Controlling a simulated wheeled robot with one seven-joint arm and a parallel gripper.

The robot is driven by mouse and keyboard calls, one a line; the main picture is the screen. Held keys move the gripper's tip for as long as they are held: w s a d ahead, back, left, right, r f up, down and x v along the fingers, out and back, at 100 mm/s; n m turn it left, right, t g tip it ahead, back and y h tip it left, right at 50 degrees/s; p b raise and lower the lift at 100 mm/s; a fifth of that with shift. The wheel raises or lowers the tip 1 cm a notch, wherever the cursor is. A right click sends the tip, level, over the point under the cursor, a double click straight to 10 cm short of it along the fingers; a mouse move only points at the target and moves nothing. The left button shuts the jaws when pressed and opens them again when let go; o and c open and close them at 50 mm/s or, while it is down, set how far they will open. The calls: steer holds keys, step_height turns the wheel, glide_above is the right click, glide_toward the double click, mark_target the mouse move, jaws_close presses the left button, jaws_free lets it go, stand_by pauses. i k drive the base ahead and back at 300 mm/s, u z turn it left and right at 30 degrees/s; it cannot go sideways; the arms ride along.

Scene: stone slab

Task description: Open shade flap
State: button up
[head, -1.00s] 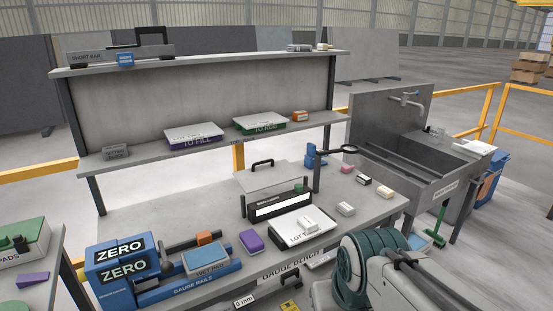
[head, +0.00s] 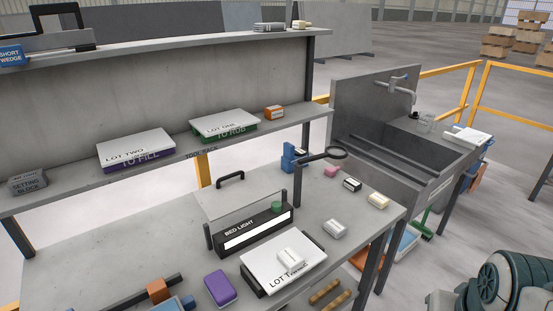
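A grey flat panel (head: 238,198) with a black handle (head: 230,177) stands above and behind the black box marked BED LIGHT (head: 251,234), whose front has a long white strip. This panel looks like the shade flap; it is tilted, and I cannot tell how it is hinged. A green knob (head: 277,207) sits at the right of the box top. My gripper is not in view; only teal and white parts of my arm show at the lower right, well apart from the panel.
A magnifier (head: 335,153) on a post stands to the right. The tool rack shelf (head: 200,151) overhangs behind.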

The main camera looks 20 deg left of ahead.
mark_target(230, 192)
steer(key=z, duration=0.05)
steer(key=i, duration=0.65)
steer(key=u, duration=0.85)
steer(key=i, duration=0.55)
steer(key=u, duration=0.55)
